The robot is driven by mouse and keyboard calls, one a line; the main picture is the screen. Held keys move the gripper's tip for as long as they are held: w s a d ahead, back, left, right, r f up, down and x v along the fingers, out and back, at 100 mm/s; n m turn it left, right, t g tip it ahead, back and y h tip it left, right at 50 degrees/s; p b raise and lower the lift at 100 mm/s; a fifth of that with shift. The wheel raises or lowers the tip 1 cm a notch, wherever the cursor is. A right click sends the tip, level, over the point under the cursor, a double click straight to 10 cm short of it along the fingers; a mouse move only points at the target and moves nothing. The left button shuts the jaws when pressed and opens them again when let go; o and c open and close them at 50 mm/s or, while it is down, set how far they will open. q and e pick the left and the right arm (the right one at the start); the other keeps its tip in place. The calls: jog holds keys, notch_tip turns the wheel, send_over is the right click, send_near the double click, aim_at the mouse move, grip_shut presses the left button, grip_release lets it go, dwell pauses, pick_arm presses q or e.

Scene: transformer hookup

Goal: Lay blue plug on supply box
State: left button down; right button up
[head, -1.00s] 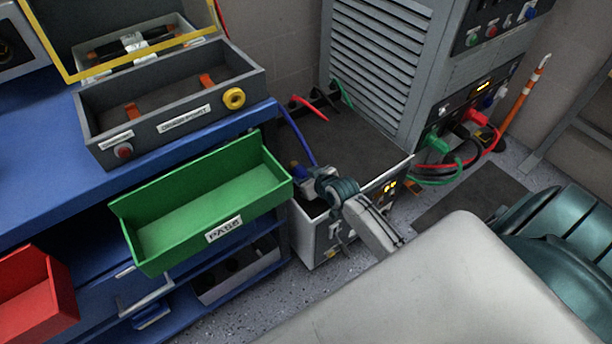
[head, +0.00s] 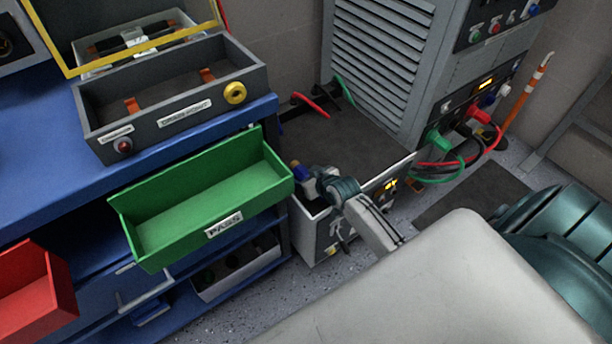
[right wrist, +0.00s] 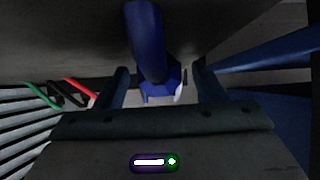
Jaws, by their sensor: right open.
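The blue plug (head: 300,172) shows at the tip of my right gripper (head: 313,180) in the head view, over the left edge of the supply box (head: 345,145). The box has a dark flat top and a pale front panel with lit yellow digits. In the right wrist view the blue plug (right wrist: 160,75) lies between the two spread fingers of the right gripper (right wrist: 161,88), with its thick blue end toward the top. The fingers are open; whether the plug touches the box top is hard to tell. My left gripper is not in view.
A green PASS bin (head: 205,205) and a blue bench (head: 40,170) stand left of the box. A grey louvred cabinet (head: 385,65) stands behind it, with red, black and green cables (head: 465,150) at its right. The box top's middle is clear.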

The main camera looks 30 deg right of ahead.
jog(key=p+v, duration=0.2)
jog(key=v, duration=0.8)
jog(key=shift+s+r, duration=0.2)
jog(key=shift+r, duration=0.05)
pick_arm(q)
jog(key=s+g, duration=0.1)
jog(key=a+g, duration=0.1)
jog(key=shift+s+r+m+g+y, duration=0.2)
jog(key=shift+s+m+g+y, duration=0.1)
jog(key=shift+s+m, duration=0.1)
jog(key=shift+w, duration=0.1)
